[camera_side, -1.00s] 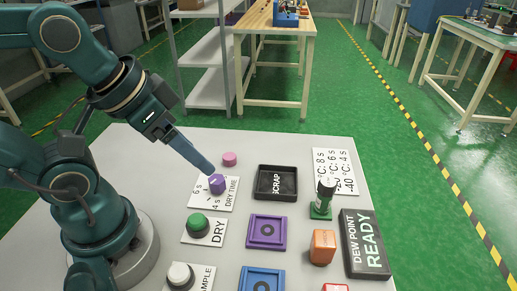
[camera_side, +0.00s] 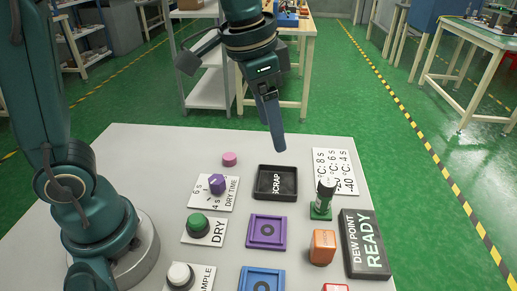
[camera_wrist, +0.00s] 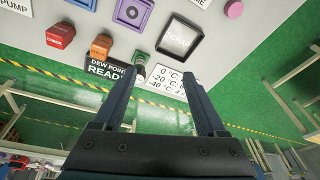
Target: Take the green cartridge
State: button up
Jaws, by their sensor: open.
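The green cartridge (camera_side: 321,209) stands at the right of the table, with a green base and a dark upper part with a pale band. In the wrist view the green cartridge (camera_wrist: 139,58) shows beyond my fingers, small and near the gap between them. My gripper (camera_side: 277,148) is raised above the far side of the table, over and behind the black SCRAP tray (camera_side: 262,194). In the wrist view my gripper (camera_wrist: 158,85) has its two fingers wide apart with nothing between them.
An orange block (camera_side: 322,247) and the black DEW POINT READY sign (camera_side: 366,258) stand close to the cartridge. A white temperature card (camera_side: 335,172) lies behind it. Purple (camera_side: 284,233) and blue (camera_side: 281,279) square holders lie to its left. A purple knob (camera_side: 217,183), green button (camera_side: 197,224) and pink disc (camera_side: 230,159) are further left.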

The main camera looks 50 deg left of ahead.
aim_at(328, 182)
jog(key=w+d+f+m+g, duration=0.1)
jog(key=w+d+f, duration=0.1)
jog(key=f, duration=0.1)
jog(key=w+d+f+m+g, duration=0.1)
jog(key=w+d+f+m, duration=0.1)
jog(key=w+f, duration=0.1)
jog(key=w+d+f+m, duration=0.1)
jog(key=w+d+f, duration=0.2)
jog(key=f, duration=0.1)
jog(key=shift+d+f+m+g, duration=0.1)
jog(key=shift+f+m+g, duration=0.2)
jog(key=shift+g, duration=0.1)
jog(key=shift+d+f, duration=0.1)
jog(key=shift+f, duration=2.65)
grip_shut()
